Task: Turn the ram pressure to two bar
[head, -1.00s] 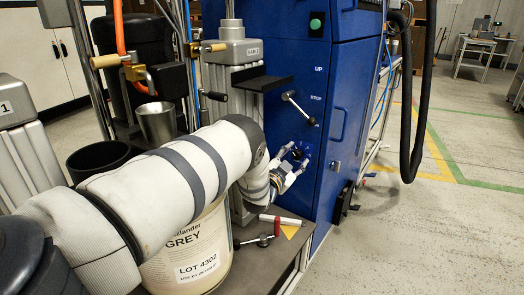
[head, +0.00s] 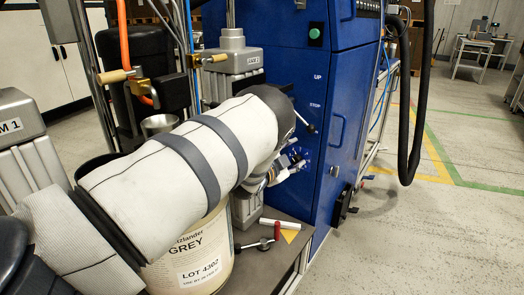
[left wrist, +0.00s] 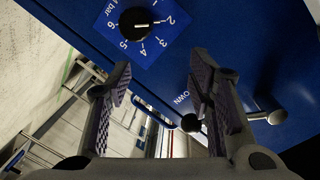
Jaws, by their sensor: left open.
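The black pressure knob (left wrist: 135,23) sits on a square blue dial plate (left wrist: 152,48) marked in bar, on the blue cabinet front. Its white mark appears to point roughly toward the 2. My left gripper (left wrist: 158,72) is open and empty in the left wrist view, its fingers apart, with the knob beyond the tips and toward the top. In the head view my left gripper (head: 289,170) is close to the cabinet front, partly hidden by my own arm. My right gripper is not in view.
A lever with a black ball end (left wrist: 190,122) stands near the right finger; it also shows on the blue cabinet (head: 335,75) in the head view, partly behind my arm. A drum marked GREY (head: 200,255) stands under my arm.

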